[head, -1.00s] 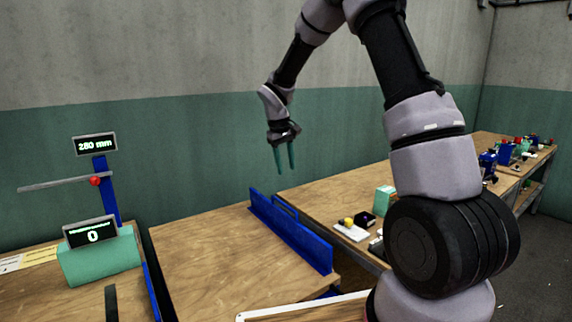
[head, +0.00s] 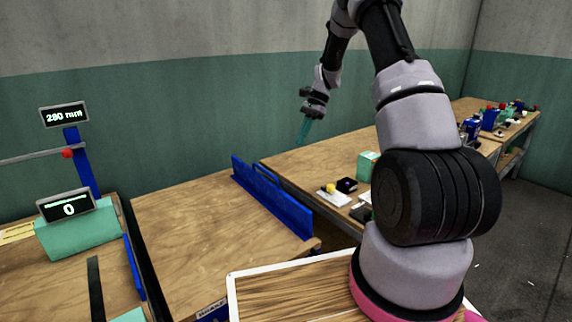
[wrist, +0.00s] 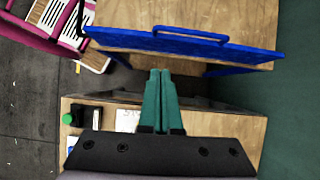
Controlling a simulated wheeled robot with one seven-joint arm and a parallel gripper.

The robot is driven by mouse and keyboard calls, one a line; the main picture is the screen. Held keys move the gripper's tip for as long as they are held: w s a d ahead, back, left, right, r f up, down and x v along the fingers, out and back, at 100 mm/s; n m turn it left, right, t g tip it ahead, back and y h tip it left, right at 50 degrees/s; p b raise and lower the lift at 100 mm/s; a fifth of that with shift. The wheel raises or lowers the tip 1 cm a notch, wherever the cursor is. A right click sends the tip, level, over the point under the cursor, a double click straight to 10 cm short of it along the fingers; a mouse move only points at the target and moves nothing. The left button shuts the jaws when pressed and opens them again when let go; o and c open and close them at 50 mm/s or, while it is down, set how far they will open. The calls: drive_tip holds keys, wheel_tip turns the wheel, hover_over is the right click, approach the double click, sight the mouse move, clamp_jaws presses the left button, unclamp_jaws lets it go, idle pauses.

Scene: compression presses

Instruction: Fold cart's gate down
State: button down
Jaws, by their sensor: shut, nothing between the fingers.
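The cart's wooden top (head: 190,225) lies in the middle of the head view. Its blue gate (head: 275,203) stands upright along the cart's right edge, with a handle loop on its upper edge. In the wrist view the gate (wrist: 120,38) crosses the upper part of the picture, with its handle (wrist: 190,33). My gripper (head: 302,140) is beyond the gate's far end in the head view, raised above bench level. In the wrist view its green fingertips (wrist: 159,72) are together and empty, just short of the gate and apart from it.
A long workbench (head: 320,165) with small parts runs right of the cart, a narrow gap between them. A press with a display (head: 65,206) reading 0 stands at left. A green wall (head: 180,120) lies behind. The cart top is bare.

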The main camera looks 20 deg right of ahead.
drive_tip(key=a+r+x, duration=0.1)
drive_tip(key=a+x, duration=0.1)
drive_tip(key=x, duration=1)
drive_tip(key=shift+s+a, duration=0.3)
drive_tip(key=shift+s, duration=0.1)
drive_tip(key=shift+a, duration=0.1)
